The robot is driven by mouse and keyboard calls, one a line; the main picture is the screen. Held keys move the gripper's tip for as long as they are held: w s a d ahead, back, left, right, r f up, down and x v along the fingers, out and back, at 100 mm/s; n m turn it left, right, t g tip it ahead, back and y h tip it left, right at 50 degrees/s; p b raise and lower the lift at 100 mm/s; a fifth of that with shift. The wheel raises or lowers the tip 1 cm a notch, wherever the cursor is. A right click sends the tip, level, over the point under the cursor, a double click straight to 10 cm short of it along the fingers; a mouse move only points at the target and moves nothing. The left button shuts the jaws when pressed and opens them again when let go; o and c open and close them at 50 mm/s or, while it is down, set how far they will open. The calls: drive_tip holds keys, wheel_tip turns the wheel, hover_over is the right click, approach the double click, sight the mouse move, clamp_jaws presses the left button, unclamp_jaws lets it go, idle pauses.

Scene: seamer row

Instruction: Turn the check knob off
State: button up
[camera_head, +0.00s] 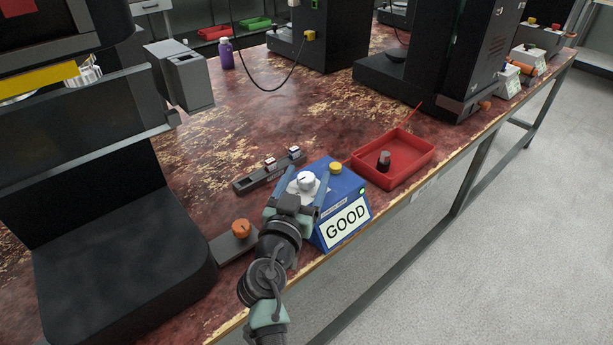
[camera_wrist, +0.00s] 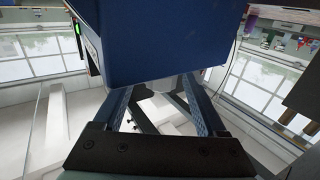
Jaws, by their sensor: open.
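A blue box (camera_head: 336,205) with a "GOOD" sign on its front stands near the table's front edge. A white knob (camera_head: 306,181) with a dark mark sits on a pale plate on the box's top, at the left. My gripper (camera_head: 303,181) is open, its two fingers apart on either side of the knob. In the wrist view the blue box (camera_wrist: 150,40) fills the upper middle, and the fingers of my gripper (camera_wrist: 160,100) reach toward it with a pale part of the knob (camera_wrist: 162,84) between them. I cannot tell whether the fingers touch the knob.
The box also carries a yellow button (camera_head: 336,167) and a green light. An orange knob (camera_head: 240,226) on a grey base is at left. A red tray (camera_head: 394,160) holding a dark cylinder (camera_head: 384,160) is at right. A grey strip (camera_head: 268,172) lies behind.

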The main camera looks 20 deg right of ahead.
drive_tip(key=shift+w+d, duration=0.2)
drive_tip(key=shift+w, duration=0.05)
clamp_jaws()
idle(0.3)
